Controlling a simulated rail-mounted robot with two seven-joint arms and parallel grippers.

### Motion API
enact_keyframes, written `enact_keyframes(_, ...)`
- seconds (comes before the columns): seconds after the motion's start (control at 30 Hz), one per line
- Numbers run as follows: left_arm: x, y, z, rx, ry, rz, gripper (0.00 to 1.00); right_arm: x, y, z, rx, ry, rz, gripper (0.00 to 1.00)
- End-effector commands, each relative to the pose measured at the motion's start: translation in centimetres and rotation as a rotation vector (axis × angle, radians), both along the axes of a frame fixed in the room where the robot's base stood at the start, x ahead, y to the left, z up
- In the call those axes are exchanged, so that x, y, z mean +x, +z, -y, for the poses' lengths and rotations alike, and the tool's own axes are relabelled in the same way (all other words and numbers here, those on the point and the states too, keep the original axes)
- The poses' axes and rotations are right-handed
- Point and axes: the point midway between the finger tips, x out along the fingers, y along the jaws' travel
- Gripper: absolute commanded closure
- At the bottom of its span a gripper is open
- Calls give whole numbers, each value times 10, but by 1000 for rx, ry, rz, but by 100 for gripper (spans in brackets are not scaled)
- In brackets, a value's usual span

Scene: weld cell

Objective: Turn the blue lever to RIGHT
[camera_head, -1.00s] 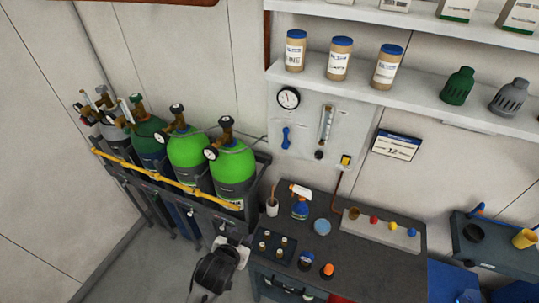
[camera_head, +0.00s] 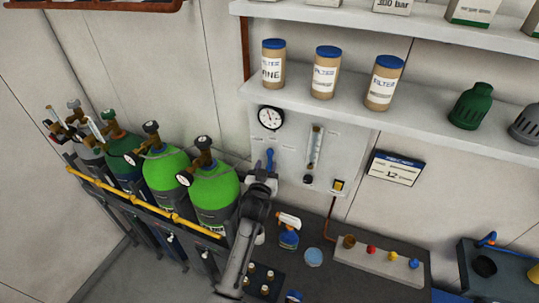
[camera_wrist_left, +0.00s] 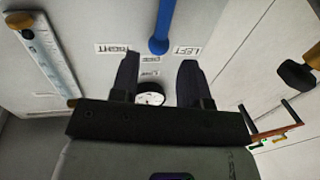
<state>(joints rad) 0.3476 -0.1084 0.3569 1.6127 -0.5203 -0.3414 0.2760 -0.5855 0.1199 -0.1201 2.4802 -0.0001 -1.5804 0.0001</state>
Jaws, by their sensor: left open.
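The blue lever (camera_head: 269,158) is on the pale wall panel below the round gauge, its lower part hidden behind my left gripper. In the left wrist view the lever (camera_wrist_left: 162,28) comes down from the top edge, its rounded end lying between the RIGHT label (camera_wrist_left: 112,48) and the LEFT label (camera_wrist_left: 186,51). My left gripper (camera_head: 262,178) is in front of the panel at the lever. In its wrist view the left gripper (camera_wrist_left: 158,72) has its two fingers apart with nothing held; the lever's end appears just beyond the gap. My right gripper is not in view.
The gauge (camera_head: 271,117) is above the lever, with a flow tube (camera_head: 315,148) to its right. Green gas cylinders (camera_head: 213,190) stand at left. A shelf (camera_head: 330,107) with filter canisters overhangs the panel. A spray bottle (camera_head: 289,232) stands on the dark bench below.

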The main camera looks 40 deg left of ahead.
Motion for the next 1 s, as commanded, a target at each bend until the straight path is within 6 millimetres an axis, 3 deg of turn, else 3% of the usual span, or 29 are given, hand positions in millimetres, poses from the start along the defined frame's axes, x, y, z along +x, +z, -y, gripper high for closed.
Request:
enact_keyframes(0.2, 29, 1, -15, -1, 0, 0, 58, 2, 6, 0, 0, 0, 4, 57)
enact_keyframes(0.4, 44, 0, -23, 0, 1, 0, 58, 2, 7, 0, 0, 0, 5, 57)
enact_keyframes(0.9, 51, 0, -27, 0, 0, 0, 58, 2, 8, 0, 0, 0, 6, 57)
enact_keyframes(1.0, 51, 0, -27, 0, 0, 0, 67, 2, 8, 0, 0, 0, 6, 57)
